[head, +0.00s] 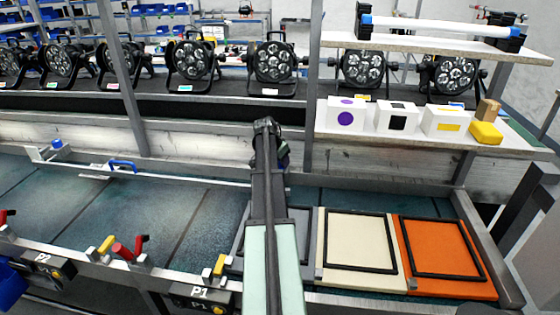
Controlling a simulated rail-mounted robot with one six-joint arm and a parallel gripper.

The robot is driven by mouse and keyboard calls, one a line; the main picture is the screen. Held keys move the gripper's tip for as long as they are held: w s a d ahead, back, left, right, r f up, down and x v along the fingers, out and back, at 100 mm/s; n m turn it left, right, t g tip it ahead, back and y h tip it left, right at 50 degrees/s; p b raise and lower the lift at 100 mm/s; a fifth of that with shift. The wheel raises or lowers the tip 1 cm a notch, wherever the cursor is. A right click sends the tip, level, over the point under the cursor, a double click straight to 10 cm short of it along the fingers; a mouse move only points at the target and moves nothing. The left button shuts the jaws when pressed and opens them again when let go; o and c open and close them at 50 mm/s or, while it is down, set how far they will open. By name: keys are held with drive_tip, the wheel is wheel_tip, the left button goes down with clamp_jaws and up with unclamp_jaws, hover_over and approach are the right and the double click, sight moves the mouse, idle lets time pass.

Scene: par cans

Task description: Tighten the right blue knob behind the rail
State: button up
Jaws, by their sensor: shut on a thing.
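A pale rail (180,180) runs across the dark green conveyor bed, with a blue handle (122,165) on it. The left blue knob (57,144) sits at the rail's far left end, behind it. My arm reaches from the bottom centre towards the rail's right end, and my gripper (283,157) is at its far end, mostly hidden by my own arm. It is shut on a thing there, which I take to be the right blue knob. That knob, the fingertips and the rail's right end are hidden, so I cannot see how the knob is held.
Red and yellow levers (130,249) line the front edge. A shelf (440,142) with marked boxes and a yellow block stands at right, on posts. Several par cans (275,64) stand behind.

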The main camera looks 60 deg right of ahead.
drive_tip(key=m+g, duration=0.1)
drive_tip(key=m, duration=0.1)
drive_tip(key=m+g+y, duration=0.1)
drive_tip(key=m, duration=0.2)
drive_tip(key=shift+d+m, duration=0.1)
drive_tip(key=shift+m, duration=0.2)
drive_tip(key=shift+m+g+y, duration=0.4)
drive_tip(key=shift+m+y, duration=0.4)
drive_tip(key=shift+m, duration=1.4)
drive_tip(key=o, duration=0.9)
